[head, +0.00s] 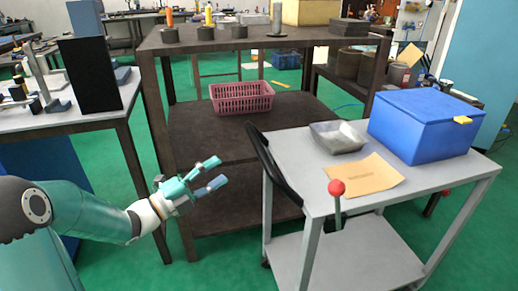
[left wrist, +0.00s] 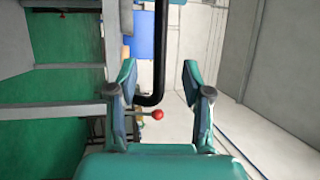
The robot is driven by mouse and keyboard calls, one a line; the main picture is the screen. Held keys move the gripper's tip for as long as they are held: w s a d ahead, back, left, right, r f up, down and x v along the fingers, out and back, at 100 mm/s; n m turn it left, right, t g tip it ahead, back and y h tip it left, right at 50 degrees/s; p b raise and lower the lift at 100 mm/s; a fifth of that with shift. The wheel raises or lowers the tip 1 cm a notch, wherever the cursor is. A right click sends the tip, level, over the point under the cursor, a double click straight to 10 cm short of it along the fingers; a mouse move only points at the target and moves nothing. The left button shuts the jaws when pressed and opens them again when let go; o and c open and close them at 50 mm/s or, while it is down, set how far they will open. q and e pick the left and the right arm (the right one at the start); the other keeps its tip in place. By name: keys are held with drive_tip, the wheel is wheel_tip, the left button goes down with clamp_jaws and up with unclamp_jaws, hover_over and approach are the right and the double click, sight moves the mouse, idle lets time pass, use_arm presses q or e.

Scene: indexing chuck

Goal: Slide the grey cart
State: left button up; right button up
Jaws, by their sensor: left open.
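The grey cart (head: 300,160) stands at the right in the head view, with a light grey top and a lower shelf. Its black curved handle (head: 270,167) is on its left end. A lever with a red ball knob (head: 337,188) stands at its near side. My left gripper (head: 219,171) is open and empty, left of the handle, with a visible gap. In the left wrist view, the black handle (left wrist: 160,60) appears between the open fingers of my left gripper (left wrist: 159,70), beyond them. The red knob (left wrist: 157,114) also shows there. My right gripper is not seen.
On the cart are a blue box (head: 425,125), a metal tray (head: 337,137) and a tan envelope (head: 360,176). A dark shelf unit (head: 215,215) with a pink basket (head: 242,98) stands behind my left gripper. A table (head: 60,122) is at the left. Green floor is open between.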

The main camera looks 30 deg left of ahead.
sight(259, 146)
use_arm(q)
drive_tip(key=p+x, duration=0.1)
drive_tip(key=x, duration=1.2)
drive_tip(key=shift+w+r, duration=0.1)
drive_tip(key=shift+w, duration=0.3)
